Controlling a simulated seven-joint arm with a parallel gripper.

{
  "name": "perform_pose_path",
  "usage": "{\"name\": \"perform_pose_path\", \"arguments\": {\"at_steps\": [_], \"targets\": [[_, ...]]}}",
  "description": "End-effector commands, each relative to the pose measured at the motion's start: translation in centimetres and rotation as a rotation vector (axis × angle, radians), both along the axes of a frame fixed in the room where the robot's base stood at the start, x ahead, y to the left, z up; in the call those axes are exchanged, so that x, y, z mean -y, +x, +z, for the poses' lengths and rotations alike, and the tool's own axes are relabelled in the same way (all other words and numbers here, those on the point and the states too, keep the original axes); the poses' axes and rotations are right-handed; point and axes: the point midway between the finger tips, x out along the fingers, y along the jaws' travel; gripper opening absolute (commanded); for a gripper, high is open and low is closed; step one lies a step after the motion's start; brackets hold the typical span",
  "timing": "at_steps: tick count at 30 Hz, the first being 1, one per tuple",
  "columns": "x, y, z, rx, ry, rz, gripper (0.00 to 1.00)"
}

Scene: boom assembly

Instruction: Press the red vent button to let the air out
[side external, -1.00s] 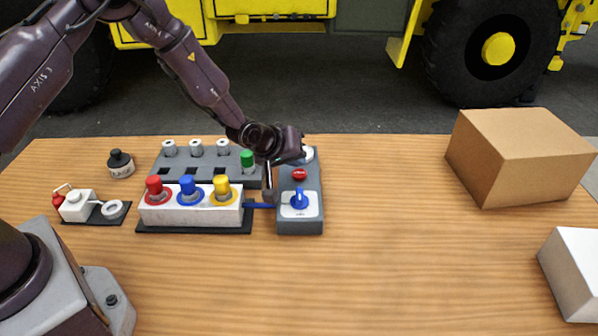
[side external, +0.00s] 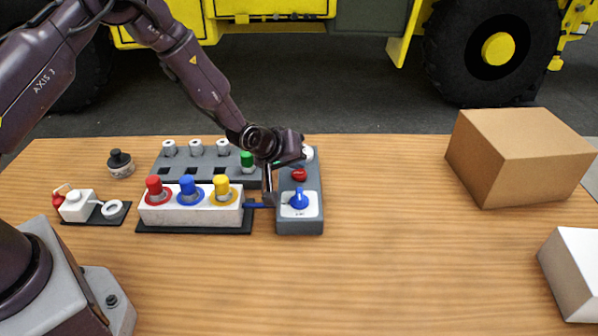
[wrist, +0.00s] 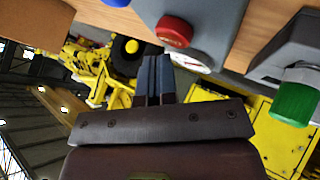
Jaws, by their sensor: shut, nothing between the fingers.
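The red vent button (side external: 299,174) sits on top of the grey control box (side external: 286,222), between a blue knob (side external: 299,199) and a white round gauge (side external: 308,154). The red button (wrist: 174,31) also shows in the wrist view, beyond and slightly right of the fingertips, with the gauge (wrist: 196,61) beside it. My gripper (side external: 268,196) is shut and empty, its fingers pointing down just left of the control box. It appears apart from the button. In the wrist view its fingers (wrist: 153,66) are together.
Left of the box stands a white block (side external: 190,215) with red, blue and yellow caps. Behind it is a grey rack (side external: 205,163) with a green cap (side external: 247,160). A blue hose (side external: 259,205) joins block and box. A cardboard box (side external: 520,160) stands right; the table between is clear.

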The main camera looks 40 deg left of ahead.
Motion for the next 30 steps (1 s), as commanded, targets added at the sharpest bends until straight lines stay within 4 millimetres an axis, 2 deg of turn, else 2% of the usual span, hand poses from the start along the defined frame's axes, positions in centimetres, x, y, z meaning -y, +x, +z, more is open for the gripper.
{"name": "perform_pose_path", "arguments": {"at_steps": [30], "targets": [[0.0,0.04,-0.92,0.001,-0.001,0.001,0.0]]}}
